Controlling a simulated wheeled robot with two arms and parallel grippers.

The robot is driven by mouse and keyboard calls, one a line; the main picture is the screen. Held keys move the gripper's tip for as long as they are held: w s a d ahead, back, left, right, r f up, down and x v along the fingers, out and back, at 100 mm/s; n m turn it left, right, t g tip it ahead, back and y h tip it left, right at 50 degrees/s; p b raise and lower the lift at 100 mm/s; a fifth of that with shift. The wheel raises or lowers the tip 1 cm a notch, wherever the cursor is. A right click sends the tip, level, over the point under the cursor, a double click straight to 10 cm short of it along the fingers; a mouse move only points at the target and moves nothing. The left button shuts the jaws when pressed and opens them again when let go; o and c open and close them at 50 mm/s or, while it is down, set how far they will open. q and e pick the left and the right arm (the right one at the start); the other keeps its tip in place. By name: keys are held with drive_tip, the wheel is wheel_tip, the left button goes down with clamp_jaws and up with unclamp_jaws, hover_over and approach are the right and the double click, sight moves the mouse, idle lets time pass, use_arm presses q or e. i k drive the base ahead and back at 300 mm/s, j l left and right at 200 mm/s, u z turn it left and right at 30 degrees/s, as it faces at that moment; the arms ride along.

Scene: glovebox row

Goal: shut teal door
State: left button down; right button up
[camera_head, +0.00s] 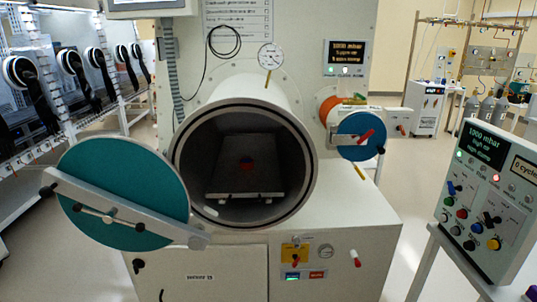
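The large round teal door (122,190) stands swung open at the left of the big antechamber, showing its teal face. A grey bar (120,210) with a handle crosses it and runs to a hinge at the lower right. The round chamber opening (245,168) is uncovered, with a dark interior. Neither of my grippers shows in this view.
A control panel (486,197) on a stand is at the far right. Gloveboxes with black gloves (80,80) line the left. Floor is clear at the lower left.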

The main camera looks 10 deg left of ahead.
sight(101, 173)
drive_tip(key=u, duration=1.35)
drive_tip(key=i+j+z, duration=0.15)
drive_tip(key=i+j, duration=0.05)
drive_tip(key=i, duration=0.1)
